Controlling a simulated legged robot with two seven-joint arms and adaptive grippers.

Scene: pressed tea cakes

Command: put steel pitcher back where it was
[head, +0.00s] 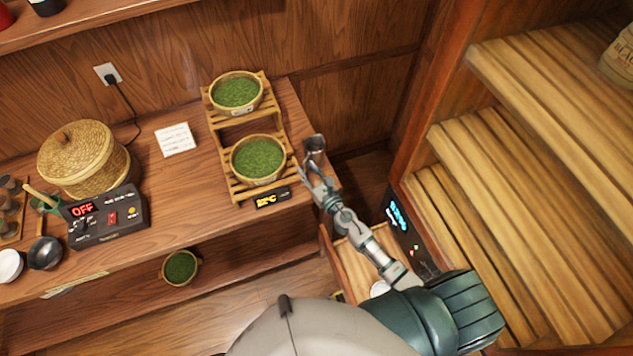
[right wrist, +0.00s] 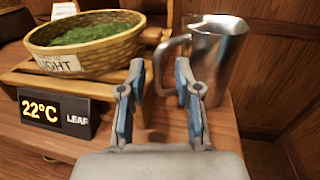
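The steel pitcher (head: 315,147) stands upright at the right end of the wooden counter, beside the slatted bamboo rack. In the right wrist view the pitcher (right wrist: 217,55) shows its handle turned towards my right gripper (right wrist: 160,65). The gripper's two fingers are spread. The handle shows in the gap between the fingertips, with visible space on its left side; I cannot tell whether the right finger touches it. In the head view my right gripper (head: 314,180) is just in front of the pitcher. My left gripper is not in view.
The rack (head: 236,187) holds two baskets of green tea (head: 258,158) close left of the pitcher. A small temperature display (head: 272,198) sits at its front. The counter's right edge is close to the pitcher. Slatted shelves (head: 500,230) stand at the right.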

